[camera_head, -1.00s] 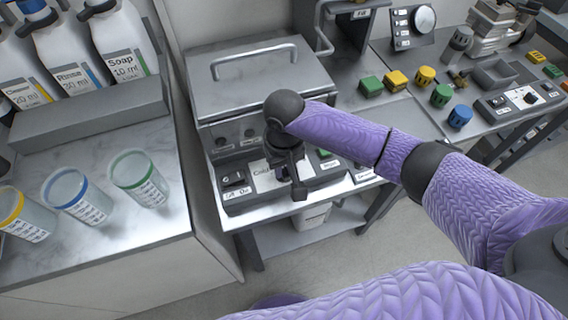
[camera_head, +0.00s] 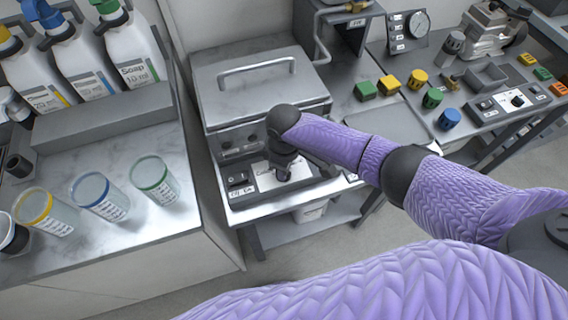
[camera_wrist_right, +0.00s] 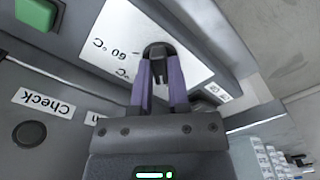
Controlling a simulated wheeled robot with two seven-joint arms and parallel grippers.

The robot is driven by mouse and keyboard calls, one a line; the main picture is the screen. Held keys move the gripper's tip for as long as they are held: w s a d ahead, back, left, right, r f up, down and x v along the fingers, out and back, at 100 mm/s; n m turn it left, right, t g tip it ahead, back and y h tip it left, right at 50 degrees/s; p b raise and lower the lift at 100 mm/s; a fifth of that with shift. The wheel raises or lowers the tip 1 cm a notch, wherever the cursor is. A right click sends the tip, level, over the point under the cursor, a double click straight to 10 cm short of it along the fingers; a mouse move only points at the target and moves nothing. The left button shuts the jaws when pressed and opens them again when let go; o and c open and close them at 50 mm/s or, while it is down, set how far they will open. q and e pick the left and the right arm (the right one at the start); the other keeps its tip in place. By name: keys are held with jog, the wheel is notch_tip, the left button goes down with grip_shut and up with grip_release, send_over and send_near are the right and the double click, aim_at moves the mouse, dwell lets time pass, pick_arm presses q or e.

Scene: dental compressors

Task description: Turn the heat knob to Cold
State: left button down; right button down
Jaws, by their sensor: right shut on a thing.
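The heat knob (camera_wrist_right: 157,52) is a small dark knob on a white label plate (camera_wrist_right: 120,35) marked "60 °C" in the right wrist view. My right gripper (camera_wrist_right: 160,70) is shut on the knob, with its two purple-grey fingers on either side of it. In the head view, my right gripper (camera_head: 285,172) reaches down to the front panel of the metal machine (camera_head: 262,88), and my wrist hides the knob there. The white plate (camera_head: 262,182) shows beside the gripper, with its "Cold" lettering partly covered. My left gripper is not in view.
A green button (camera_wrist_right: 36,13) and a "Check" label with a dark round button (camera_wrist_right: 30,133) sit near the gripper. A switch (camera_head: 237,180) is at the panel's left. Cups and bottles stand on the left counter (camera_head: 120,220). Coloured blocks stand at right.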

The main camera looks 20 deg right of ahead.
jog(key=shift+n, duration=0.9)
jog(key=shift+n+p, duration=0.3)
jog(key=c, duration=0.6)
grip_release()
